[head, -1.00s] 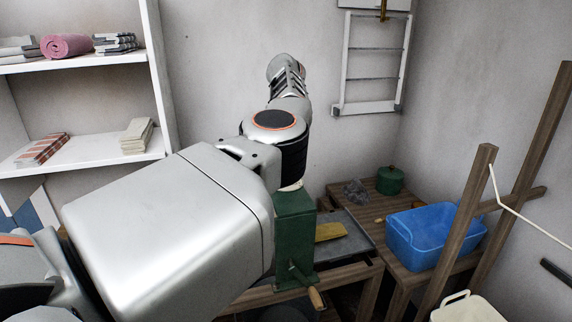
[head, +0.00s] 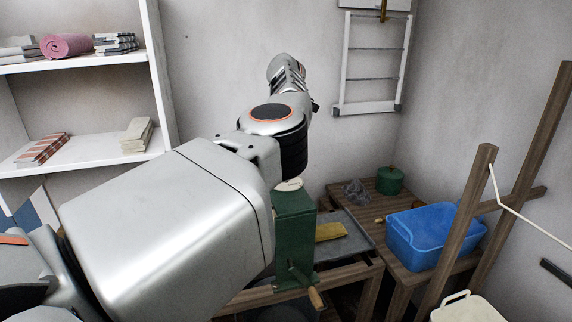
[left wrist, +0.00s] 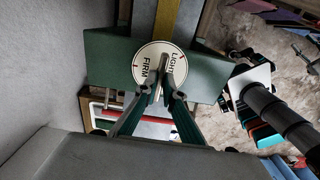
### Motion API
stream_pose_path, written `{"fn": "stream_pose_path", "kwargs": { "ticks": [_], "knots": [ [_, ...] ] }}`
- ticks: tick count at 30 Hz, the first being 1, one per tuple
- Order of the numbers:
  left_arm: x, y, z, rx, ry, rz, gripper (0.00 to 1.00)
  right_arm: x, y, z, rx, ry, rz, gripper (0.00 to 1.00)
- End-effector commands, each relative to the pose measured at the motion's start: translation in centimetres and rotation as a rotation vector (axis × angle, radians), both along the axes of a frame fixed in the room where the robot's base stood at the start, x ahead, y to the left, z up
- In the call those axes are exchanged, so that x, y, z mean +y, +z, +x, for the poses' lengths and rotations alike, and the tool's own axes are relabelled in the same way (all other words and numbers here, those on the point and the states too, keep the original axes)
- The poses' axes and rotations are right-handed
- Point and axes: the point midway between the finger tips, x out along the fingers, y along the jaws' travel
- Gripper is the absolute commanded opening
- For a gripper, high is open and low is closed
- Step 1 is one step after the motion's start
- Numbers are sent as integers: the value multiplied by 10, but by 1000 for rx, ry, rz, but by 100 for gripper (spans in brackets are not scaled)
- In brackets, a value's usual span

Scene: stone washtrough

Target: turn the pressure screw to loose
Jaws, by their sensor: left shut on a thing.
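The pressure screw's knob (left wrist: 162,78) stands on a round white dial (left wrist: 147,66) with LIGHT and FIRM lettered on it. The dial sits on top of the green wringer frame (left wrist: 107,62). My left gripper (left wrist: 161,92) is shut on the knob, a finger on each side. In the head view my left arm covers the knob and fingers. Only a pale edge of the dial (head: 290,185) shows above the green wringer frame (head: 295,238). My right gripper is in neither view.
The wringer has a crank with a wooden grip (head: 315,298) low at its front. A blue tub (head: 432,238) and a green pot (head: 390,180) stand on the wooden bench to the right. A white shelf (head: 85,150) is at the left.

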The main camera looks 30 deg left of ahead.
Motion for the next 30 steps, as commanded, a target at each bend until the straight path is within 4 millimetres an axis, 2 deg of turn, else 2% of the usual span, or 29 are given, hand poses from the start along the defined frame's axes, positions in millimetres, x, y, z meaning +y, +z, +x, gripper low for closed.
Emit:
{"fn": "stream_pose_path", "kwargs": {
  "ticks": [12,13,15,25,30],
  "knots": [
    [0,1,0,-2,-10,2,0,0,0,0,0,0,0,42],
    [0,1,0,-2,-10,2,13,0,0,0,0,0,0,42],
    [0,1,0,-2,-9,2,25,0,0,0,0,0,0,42],
    [0,1,0,-1,-8,1,25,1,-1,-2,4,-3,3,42],
    [0,16,1,-3,-8,0,25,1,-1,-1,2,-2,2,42]
  ]
}}
